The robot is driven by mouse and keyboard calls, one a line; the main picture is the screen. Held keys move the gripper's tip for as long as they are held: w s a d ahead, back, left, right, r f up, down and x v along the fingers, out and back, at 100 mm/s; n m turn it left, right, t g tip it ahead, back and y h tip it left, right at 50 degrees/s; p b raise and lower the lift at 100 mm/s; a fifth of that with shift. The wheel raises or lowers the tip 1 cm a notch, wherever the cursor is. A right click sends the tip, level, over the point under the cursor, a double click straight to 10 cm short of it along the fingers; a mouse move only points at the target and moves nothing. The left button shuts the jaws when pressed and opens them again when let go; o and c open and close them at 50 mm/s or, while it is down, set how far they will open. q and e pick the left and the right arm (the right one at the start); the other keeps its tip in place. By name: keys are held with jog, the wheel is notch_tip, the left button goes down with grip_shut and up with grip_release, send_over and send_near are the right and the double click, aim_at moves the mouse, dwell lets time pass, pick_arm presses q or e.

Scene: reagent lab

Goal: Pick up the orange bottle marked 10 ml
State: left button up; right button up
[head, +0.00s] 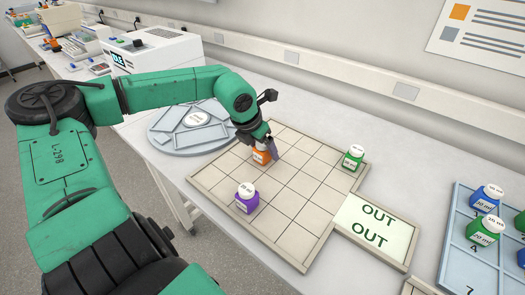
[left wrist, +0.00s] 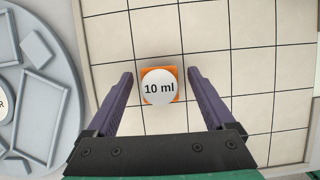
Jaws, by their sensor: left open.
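The orange bottle (head: 261,156) stands upright on the gridded board (head: 284,219), near its far left side. In the left wrist view its white cap (left wrist: 159,87) reads "10 ml", with orange edges showing around it. My left gripper (left wrist: 160,76) is open, with one finger on each side of the bottle and a gap on both sides. In the head view the gripper (head: 268,146) is right at the bottle and partly hides it. My right gripper is not in view.
A purple bottle (head: 247,197) and a green bottle (head: 353,157) stand on the same board. A round grey tray (head: 165,144) lies left of it. An "OUT" panel (head: 376,226) and a blue rack (head: 455,240) with bottles are at the right.

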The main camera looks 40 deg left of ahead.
pick_arm(q)
jog(key=shift+c, duration=0.3)
grip_shut()
jog(key=shift+r, duration=0.1)
